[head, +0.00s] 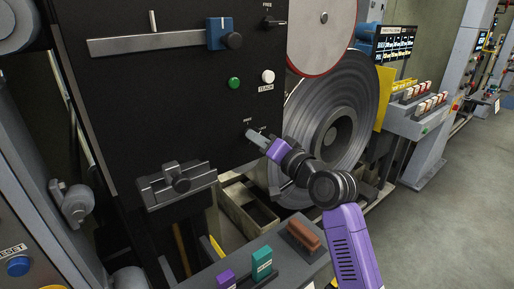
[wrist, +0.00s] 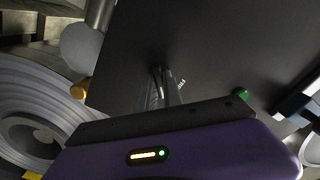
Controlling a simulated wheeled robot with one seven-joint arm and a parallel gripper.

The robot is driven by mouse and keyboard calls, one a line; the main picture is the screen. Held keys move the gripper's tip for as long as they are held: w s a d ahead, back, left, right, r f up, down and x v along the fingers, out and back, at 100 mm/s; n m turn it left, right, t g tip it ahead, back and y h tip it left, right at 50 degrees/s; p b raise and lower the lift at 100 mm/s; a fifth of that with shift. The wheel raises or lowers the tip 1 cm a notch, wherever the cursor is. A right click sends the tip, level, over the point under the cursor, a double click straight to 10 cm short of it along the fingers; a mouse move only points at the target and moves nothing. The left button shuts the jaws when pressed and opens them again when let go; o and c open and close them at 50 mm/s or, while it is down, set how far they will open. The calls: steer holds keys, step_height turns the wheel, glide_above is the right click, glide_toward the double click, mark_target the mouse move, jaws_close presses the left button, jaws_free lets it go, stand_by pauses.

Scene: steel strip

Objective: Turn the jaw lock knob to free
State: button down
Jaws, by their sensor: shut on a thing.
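My gripper (head: 256,137) is at the lower right of the black panel (head: 165,95), its fingertips closed against the panel face. It is shut on a small knob there, which the fingers mostly hide, so I cannot tell which way it points. Small white labels sit above and to the right of the fingertips; the left one is too small to read surely. In the wrist view the fingers (wrist: 164,88) reach the dark panel (wrist: 210,50), with a small white label just right of them.
Above on the panel are a green button (head: 234,83), a white button (head: 268,76) and another black knob (head: 274,21) marked FREE. A dark clamp (head: 177,184) projects at lower left. A large steel coil (head: 345,115) stands close on the right. A ledge with coloured blocks lies below.

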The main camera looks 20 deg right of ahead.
steer(key=shift+f+n+b, duration=0.1)
steer(key=shift+n+b, duration=3.15)
steer(key=shift+n, duration=1.35)
steer(key=c, duration=1.5)
jaws_free()
steer(key=shift+v, duration=3.95)
